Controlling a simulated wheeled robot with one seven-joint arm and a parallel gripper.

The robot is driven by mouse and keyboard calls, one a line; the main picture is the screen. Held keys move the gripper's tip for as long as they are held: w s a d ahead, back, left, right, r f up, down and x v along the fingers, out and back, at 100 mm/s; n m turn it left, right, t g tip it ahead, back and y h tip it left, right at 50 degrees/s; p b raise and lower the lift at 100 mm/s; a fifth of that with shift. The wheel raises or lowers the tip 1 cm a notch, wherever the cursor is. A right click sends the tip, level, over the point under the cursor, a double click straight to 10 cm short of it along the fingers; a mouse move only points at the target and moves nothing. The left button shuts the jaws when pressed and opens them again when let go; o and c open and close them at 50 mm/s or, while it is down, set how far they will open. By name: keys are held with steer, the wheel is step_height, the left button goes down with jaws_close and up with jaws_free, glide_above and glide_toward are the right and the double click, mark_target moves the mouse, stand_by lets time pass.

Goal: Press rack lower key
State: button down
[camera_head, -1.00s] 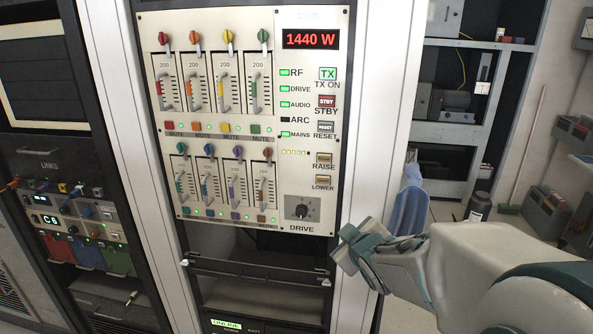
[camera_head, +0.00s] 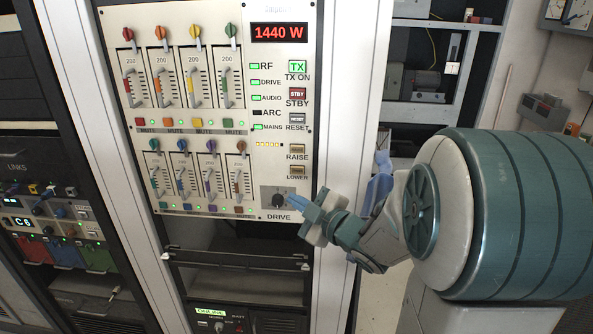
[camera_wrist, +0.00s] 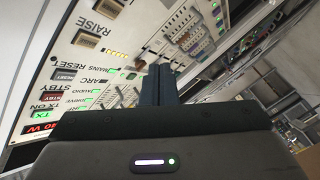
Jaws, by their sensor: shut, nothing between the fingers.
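The rack's lower key (camera_head: 297,170) is a small tan square button on the cream panel, with the word LOWER under it. It sits below the raise key (camera_head: 297,149) and above the black drive knob (camera_head: 279,201). My gripper (camera_head: 309,211) is shut and empty. In the head view its tips appear just right of the drive knob and below the lower key; I cannot tell how far they are from the panel. In the wrist view the shut fingers (camera_wrist: 160,84) point towards the panel, and the raise key (camera_wrist: 86,40) shows upside down at upper left.
The panel has a red 1440 W display (camera_head: 279,32), a lit green TX key (camera_head: 297,67), a red STBY key (camera_head: 297,93) and a RESET key (camera_head: 297,118). Coloured sliders fill its left part. A white rack post (camera_head: 347,100) stands right of the panel.

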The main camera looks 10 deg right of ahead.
steer(key=shift+w, duration=0.1)
steer(key=p, duration=0.1)
glide_toward(291, 171)
steer(key=w+a, duration=0.3)
steer(key=a, duration=0.1)
steer(key=shift+w+d+f, duration=0.25)
steer(key=shift+w+d, duration=0.15)
steer(key=shift+w, duration=0.05)
steer(key=shift+w, duration=0.1)
stand_by(1.6)
steer(key=shift+w+d+b, duration=0.1)
steer(key=shift+w+b, duration=0.2)
steer(key=shift+w+d, duration=0.1)
steer(key=shift+w, duration=0.2)
stand_by(0.6)
stand_by(0.4)
steer(key=shift+s+a+b, duration=0.2)
steer(key=shift+s+b, duration=0.3)
steer(key=shift+s, duration=0.2)
